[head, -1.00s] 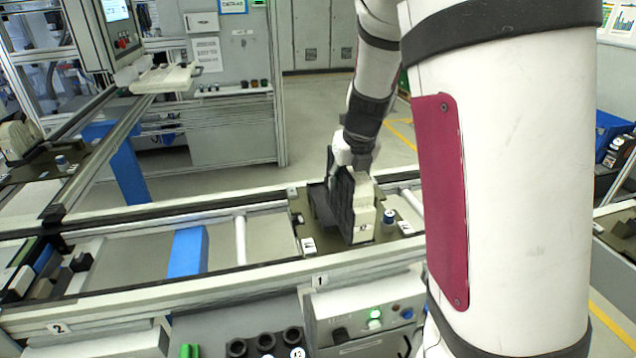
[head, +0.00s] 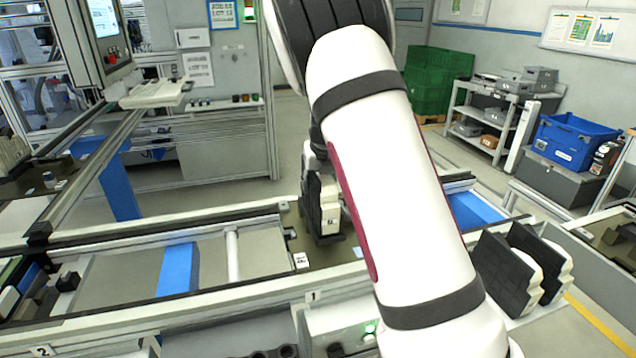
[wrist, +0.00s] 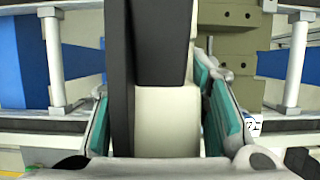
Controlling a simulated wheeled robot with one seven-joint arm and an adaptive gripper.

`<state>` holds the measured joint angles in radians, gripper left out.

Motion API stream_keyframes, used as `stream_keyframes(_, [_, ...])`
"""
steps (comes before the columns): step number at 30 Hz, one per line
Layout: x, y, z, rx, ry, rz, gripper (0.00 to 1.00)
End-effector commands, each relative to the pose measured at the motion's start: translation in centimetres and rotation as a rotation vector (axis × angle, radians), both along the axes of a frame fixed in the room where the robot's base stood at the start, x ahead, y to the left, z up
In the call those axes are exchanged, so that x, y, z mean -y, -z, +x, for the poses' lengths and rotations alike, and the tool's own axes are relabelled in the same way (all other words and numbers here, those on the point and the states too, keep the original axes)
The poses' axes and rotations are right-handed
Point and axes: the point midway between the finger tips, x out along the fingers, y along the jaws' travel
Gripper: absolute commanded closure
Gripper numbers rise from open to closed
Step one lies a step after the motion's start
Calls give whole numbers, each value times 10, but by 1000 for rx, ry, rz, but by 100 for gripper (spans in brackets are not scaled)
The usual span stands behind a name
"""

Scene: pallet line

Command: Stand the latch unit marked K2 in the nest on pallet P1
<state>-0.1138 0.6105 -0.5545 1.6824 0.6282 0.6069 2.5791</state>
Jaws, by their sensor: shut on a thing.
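The latch unit (head: 329,207), cream with dark sides, stands upright over the pallet (head: 345,252) on the conveyor in the head view. A small marking shows low on its cream face but is too small to read surely. My gripper (wrist: 158,112) is shut on the unit, with teal pads on either side of it in the wrist view, where its cream and black top (wrist: 167,118) fills the middle. The pallet has a white tag (head: 301,260). My arm covers the pallet's right part. The nest is not clearly visible, and I cannot tell whether the unit's foot touches it.
Two more dark-and-cream units (head: 508,272) stand at the right front. Conveyor rails (head: 180,306) run in front of and behind the pallet. A blue crate (head: 570,140) and a grey shelf cart (head: 490,115) stand at the back right.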

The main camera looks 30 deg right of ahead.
Motion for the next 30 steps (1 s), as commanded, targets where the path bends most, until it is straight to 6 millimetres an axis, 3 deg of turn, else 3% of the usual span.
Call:
stream_keyframes(11, [0, 5, 1, 4, -1, -1, 97])
stream_keyframes(12, [0, 6, 1, 3, -1, -1, 53])
stream_keyframes(14, [0, 5, 0, 3, -1, -1, 40])
stream_keyframes(15, [0, 5, 0, 3, -1, -1, 38])
stream_keyframes(25, [0, 3, 0, 3, -1, -1, 38])
stream_keyframes(30, [-2, -15, -5, 6, -1, -1, 38])
